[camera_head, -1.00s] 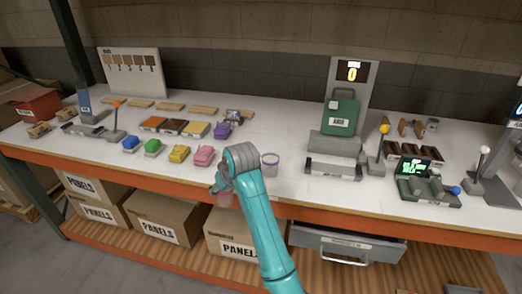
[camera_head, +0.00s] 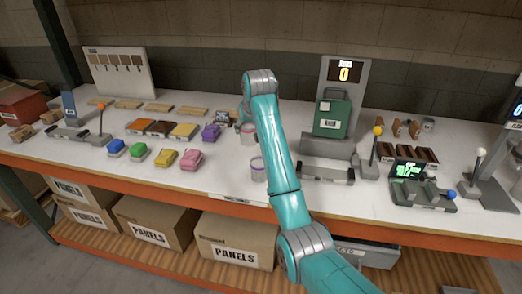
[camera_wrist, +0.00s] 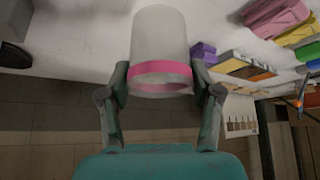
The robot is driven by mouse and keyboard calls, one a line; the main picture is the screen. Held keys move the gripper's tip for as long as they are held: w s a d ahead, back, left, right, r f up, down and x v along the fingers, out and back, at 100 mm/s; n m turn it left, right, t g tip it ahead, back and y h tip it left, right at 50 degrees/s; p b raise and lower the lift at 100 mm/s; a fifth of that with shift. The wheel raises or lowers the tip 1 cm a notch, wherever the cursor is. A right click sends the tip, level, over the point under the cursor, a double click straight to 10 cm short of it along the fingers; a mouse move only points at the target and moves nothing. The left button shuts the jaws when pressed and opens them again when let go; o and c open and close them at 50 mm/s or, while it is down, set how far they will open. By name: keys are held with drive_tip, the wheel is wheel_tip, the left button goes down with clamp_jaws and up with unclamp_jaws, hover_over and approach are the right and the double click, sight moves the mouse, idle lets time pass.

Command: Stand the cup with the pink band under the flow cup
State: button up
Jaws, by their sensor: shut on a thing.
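The cup with the pink band (camera_head: 247,137) is pale and held over the bench, behind and slightly left of a cup with a purple band (camera_head: 258,170). In the wrist view my gripper (camera_wrist: 160,76) has a finger on each side of the pink-band cup (camera_wrist: 158,38), at the pink band, and is shut on it. In the head view my gripper (camera_head: 240,123) is partly hidden by my arm. I cannot tell whether the cup touches the bench. I cannot surely pick out the flow cup.
Coloured blocks (camera_head: 165,157) and sample trays (camera_head: 158,128) lie left of the cup. A tall stand with a green can (camera_head: 332,117) and a "0" display is to the right. A station with an orange-knobbed lever (camera_head: 100,107) is at the left. The bench front (camera_head: 215,180) has some free room.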

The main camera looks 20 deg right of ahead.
sight(250, 141)
wheel_tip(250, 141, down, 6)
drive_tip(key=shift+d+r, duration=0.1)
drive_tip(key=shift+d, duration=0.05)
drive_tip(key=shift+f, duration=2.05)
drive_tip(key=shift+f, duration=0.15)
drive_tip(key=o, duration=0.9)
